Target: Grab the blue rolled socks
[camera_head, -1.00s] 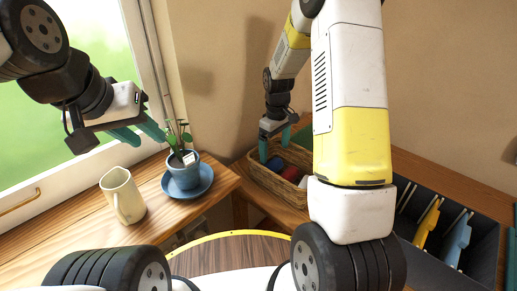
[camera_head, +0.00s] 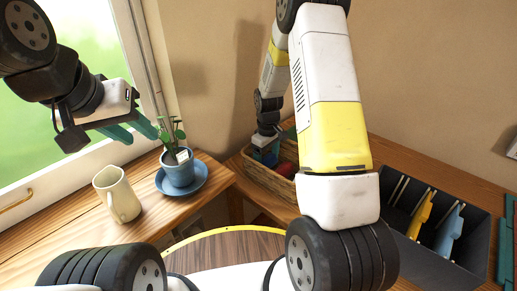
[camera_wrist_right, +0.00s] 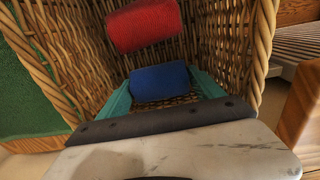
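The blue rolled socks (camera_wrist_right: 160,82) lie inside the wicker basket (camera_wrist_right: 225,40) in the right wrist view. My right gripper (camera_head: 266,157) reaches down into the basket. In the wrist view its teal fingers (camera_wrist_right: 160,88) are spread, one on each side of the blue roll, with the tips close to its ends. I cannot tell whether they touch it. A red roll (camera_wrist_right: 145,25) lies just beyond the blue one. In the head view the gripper and arm hide much of the basket (camera_head: 262,180). My left gripper (camera_head: 138,132) is open and empty near the window, above the plant.
A cream pitcher (camera_head: 118,195) and a blue potted plant (camera_head: 178,168) on a blue saucer (camera_head: 197,183) stand on the left wooden ledge. A dark divided box (camera_head: 462,262) stands right of my right arm. The basket walls surround my right gripper closely.

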